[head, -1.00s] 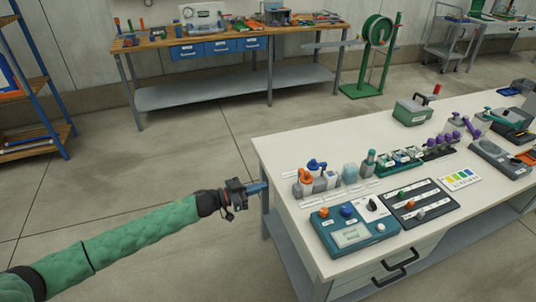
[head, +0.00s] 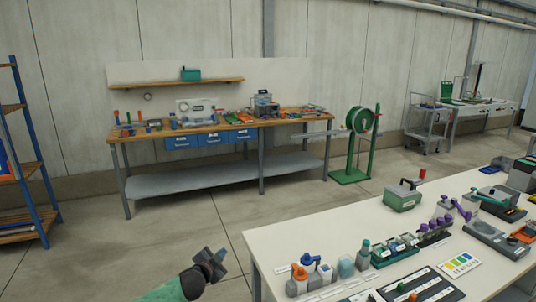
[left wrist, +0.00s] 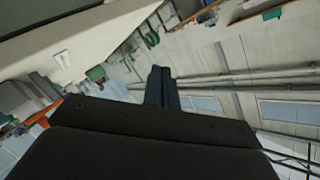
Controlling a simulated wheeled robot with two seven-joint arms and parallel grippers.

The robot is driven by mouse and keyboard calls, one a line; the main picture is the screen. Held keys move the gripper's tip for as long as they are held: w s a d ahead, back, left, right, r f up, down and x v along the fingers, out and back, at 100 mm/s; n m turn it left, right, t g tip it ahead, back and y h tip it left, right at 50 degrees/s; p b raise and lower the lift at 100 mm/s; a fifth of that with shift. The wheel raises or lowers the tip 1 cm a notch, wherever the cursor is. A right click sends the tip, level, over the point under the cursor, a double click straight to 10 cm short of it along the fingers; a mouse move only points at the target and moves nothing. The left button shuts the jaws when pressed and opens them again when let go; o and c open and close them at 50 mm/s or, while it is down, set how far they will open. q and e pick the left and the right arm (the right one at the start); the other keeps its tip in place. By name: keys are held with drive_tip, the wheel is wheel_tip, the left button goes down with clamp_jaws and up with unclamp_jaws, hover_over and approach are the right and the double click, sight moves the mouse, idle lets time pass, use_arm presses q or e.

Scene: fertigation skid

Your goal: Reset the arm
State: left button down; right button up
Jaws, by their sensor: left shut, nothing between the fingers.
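My left arm, in a green sleeve, comes in at the bottom of the head view. Its gripper (head: 219,258) is dark with blue-grey fingers and is held over the floor, left of the white table (head: 290,248) and clear of it. The fingers are shut with nothing between them. In the left wrist view the shut fingers (left wrist: 162,78) point toward the far wall, and the dark gripper body fills the lower part. My right gripper is in neither view.
On the white table are bottles (head: 310,270), a green case (head: 403,195) and a switch panel (head: 415,287). A wooden workbench (head: 225,127), a green reel stand (head: 362,140) and a blue-framed shelf (head: 30,160) stand farther back. The floor between is open.

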use_arm(q)
drive_tip(key=s+a+f+n+g+y, duration=0.2)
drive_tip(key=s+f+n+g, duration=0.2)
drive_tip(key=s+f, duration=0.85)
drive_tip(key=s+a+f+n+g+y, duration=0.1)
drive_tip(key=s+f+n+g+y, duration=0.3)
drive_tip(key=s+f, duration=0.8)
drive_tip(key=s+d+f+g, duration=0.1)
drive_tip(key=s+f, duration=0.5)
drive_tip(key=s, duration=0.4)
drive_tip(key=s+d+f+n+g+h, duration=0.1)
drive_tip(key=s+f+g, duration=0.1)
drive_tip(key=s+f, duration=0.4)
drive_tip(key=s+d+f+n+g+h, duration=0.1)
drive_tip(key=s+f, duration=0.5)
drive_tip(key=s, duration=0.9)
drive_tip(key=shift+g, duration=0.7)
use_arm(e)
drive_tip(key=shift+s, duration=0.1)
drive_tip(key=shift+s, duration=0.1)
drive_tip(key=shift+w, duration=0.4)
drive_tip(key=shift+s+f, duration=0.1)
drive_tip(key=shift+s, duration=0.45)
